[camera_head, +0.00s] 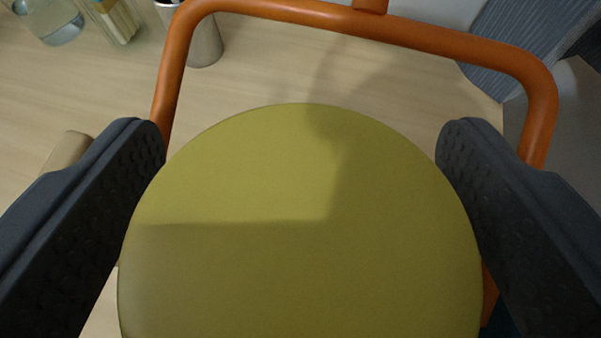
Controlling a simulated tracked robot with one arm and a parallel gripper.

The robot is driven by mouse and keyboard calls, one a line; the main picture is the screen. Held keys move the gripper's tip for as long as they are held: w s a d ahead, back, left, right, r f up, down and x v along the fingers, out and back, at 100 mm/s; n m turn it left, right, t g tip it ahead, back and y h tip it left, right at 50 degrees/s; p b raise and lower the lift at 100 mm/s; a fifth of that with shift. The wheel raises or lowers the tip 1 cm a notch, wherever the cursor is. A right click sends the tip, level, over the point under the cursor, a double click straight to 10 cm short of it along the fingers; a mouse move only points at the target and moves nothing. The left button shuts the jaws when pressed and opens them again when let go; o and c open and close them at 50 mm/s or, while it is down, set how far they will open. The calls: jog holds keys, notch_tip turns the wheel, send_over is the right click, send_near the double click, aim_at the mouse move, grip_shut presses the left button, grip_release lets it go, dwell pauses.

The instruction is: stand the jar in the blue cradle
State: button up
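The jar (300,190) fills the middle and bottom of the view as a large round olive-yellow top, with a shadow across it. My gripper (302,150) has one dark textured finger on each side of the jar, and both fingers appear to press against its sides. The jar's lower body is hidden under its top. No blue cradle can be clearly made out. Only a small dark teal patch (503,322) shows at the bottom right, and I cannot tell what it belongs to.
An orange tubular frame (290,13) arches beyond the jar and passes behind it and the fingers. A metal cup (206,45), a box of sticks (118,18) and a glass vessel (50,22) stand upper left. A tan object (66,150) lies left. Grey ribbed material (520,45) is upper right.

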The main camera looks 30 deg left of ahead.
jog(key=shift+r, duration=0.1)
jog(key=b+v, duration=0.1)
jog(key=v, duration=1.1)
dwell(0.4)
jog(key=w+d+r+m+t+h, duration=0.1)
jog(key=w+d+r, duration=0.1)
jog(key=d+r, duration=0.45)
jog(key=w+d+r+m+t, duration=0.1)
jog(key=w+d+r, duration=0.15)
jog(key=r, duration=0.75)
jog(key=w+d+r+m+t+h, duration=0.1)
jog(key=w+d+r, duration=0.1)
jog(key=d+r, duration=0.5)
jog(key=s+d+r+m+h, duration=0.1)
jog(key=s+d+r, duration=0.3)
jog(key=r, duration=0.4)
jog(key=s+d+r+m+t+h, duration=0.1)
jog(key=s+d+r, duration=0.2)
jog(key=d+r, duration=0.4)
jog(key=s+d+r+h, duration=0.2)
jog(key=s+d+r, duration=0.2)
jog(key=r, duration=0.5)
jog(key=shift+s+d+m+t, duration=0.35)
jog(key=shift+d+m+t, duration=0.05)
jog(key=shift+d, duration=0.75)
